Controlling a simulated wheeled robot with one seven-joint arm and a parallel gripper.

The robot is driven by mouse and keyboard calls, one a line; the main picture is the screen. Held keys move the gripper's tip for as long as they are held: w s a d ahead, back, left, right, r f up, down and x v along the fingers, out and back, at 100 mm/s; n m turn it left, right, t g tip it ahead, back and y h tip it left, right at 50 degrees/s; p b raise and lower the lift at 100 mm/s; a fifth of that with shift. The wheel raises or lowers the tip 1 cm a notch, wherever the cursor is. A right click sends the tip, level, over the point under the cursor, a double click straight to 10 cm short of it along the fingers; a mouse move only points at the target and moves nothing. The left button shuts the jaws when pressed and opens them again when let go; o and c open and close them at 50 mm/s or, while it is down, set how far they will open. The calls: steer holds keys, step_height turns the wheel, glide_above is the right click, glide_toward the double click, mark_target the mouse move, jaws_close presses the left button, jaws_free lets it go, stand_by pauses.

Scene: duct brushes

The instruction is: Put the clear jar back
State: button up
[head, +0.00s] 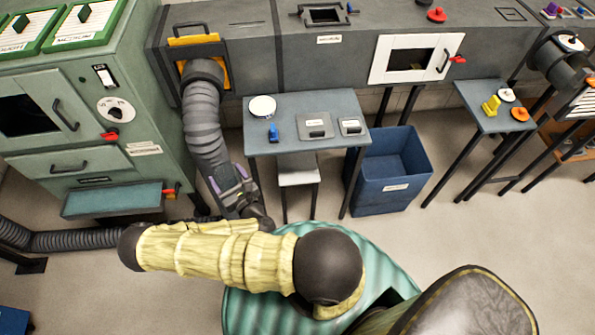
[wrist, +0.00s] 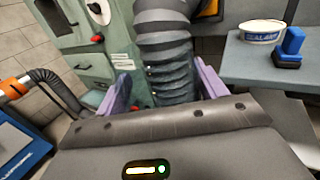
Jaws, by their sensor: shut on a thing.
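I make out no clear jar in either view. My gripper (head: 229,182) has purple fingers and is low in front of the green cabinet, left of the small table. In the wrist view my gripper (wrist: 160,82) has its fingers on either side of a grey ribbed hose (wrist: 163,50). The hose (head: 202,115) hangs from a yellow-framed port and runs down between the fingers, which are shut on it. Its lower end is hidden behind the gripper's body.
A green cabinet (head: 60,120) stands left.

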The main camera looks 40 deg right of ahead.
steer(key=s+d+f+m+g+h+b, duration=0.3)
steer(key=d+f+h+b, duration=0.3)
steer(key=d+f+b, duration=0.3)
steer(key=s+d+f+m+g+h+b, duration=0.3)
steer(key=d+f+m+h+b, duration=0.3)
steer(key=b, duration=1.1)
steer(key=d+f, duration=0.4)
steer(key=f, duration=0.1)
steer(key=shift+s+d+f, duration=0.15)
steer(key=shift+s+d, duration=0.05)
steer(key=shift+w, duration=0.1)
steer(key=b+x, duration=0.2)
steer(key=x, duration=1.6)
steer(key=shift+r+b, duration=0.25)
steer(key=shift+b, duration=0.05)
steer(key=shift+f+b, duration=0.65)
steer(key=shift+f, duration=1.15)
